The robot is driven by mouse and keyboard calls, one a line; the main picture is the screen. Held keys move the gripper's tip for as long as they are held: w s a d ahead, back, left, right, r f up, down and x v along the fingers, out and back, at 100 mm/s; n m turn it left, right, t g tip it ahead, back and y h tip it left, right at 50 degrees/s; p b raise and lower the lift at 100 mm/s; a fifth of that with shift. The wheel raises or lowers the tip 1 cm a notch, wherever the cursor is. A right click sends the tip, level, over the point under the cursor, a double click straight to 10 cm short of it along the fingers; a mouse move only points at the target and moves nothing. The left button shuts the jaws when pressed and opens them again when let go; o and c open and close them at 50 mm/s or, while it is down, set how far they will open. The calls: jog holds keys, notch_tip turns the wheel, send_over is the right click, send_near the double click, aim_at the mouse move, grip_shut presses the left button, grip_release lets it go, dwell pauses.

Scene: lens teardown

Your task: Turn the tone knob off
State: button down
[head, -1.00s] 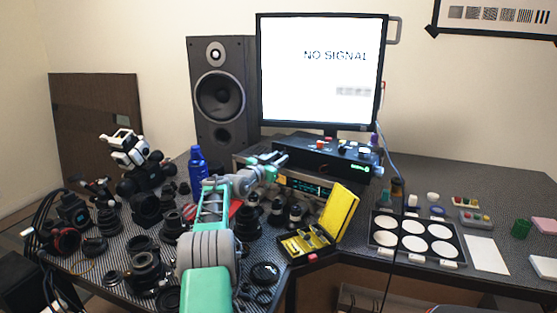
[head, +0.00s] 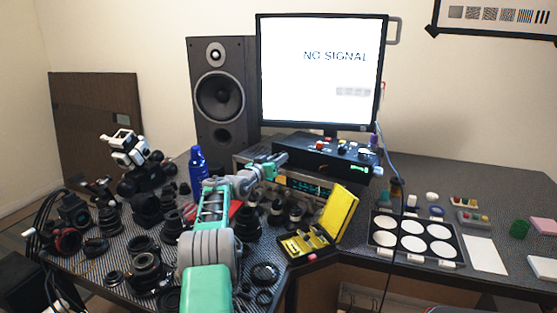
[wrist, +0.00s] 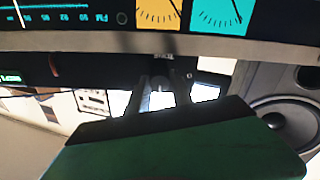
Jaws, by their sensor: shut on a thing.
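The receiver (head: 240,167) is a silver-framed unit under the black console, with a lit dial. My gripper (head: 279,159) is at the upper left of its front, partly hiding that area. In the wrist view, which is turned upside down, my gripper (wrist: 160,92) has its two fingers close together on a small round knob (wrist: 158,84), which I take as the tone knob. Most of the knob is hidden between the fingers, and its setting cannot be read. The receiver's tuning scale (wrist: 60,17) and its orange and cyan meters show close by.
The black console (head: 325,157) sits on the receiver, below the "NO SIGNAL" monitor (head: 320,75). A speaker (head: 222,95) and blue bottle (head: 198,168) stand left. Several lenses crowd the table around my arm. An open yellow case (head: 338,210) is right of it.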

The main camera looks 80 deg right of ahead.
jog(key=c, duration=1.1)
grip_release()
jog(key=shift+a, duration=0.1)
jog(key=v, duration=0.7)
jog(key=shift+w+a, duration=0.1)
jog(key=shift+a, duration=0.2)
jog(key=shift+w, duration=0.1)
